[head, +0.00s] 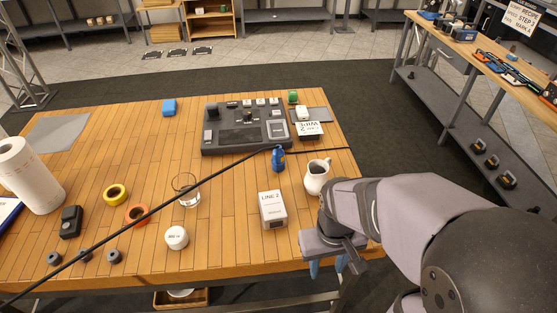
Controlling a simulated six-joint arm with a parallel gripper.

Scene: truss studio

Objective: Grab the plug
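I cannot say for sure which thing is the plug. A small dark blue object (278,158) stands upright near the table's middle, beside a thin black cable (215,178) that crosses the table; whether they are joined is unclear. A dark grey panel (222,138) with several small parts on it lies behind. My gripper (328,268) is at the table's front right edge, pointing down. Its two blue fingers look apart, with nothing visible between them. It is to the right and in front of the blue object, well away from it.
A white jug (317,177) and a white labelled box (272,210) stand between my gripper and the panel.

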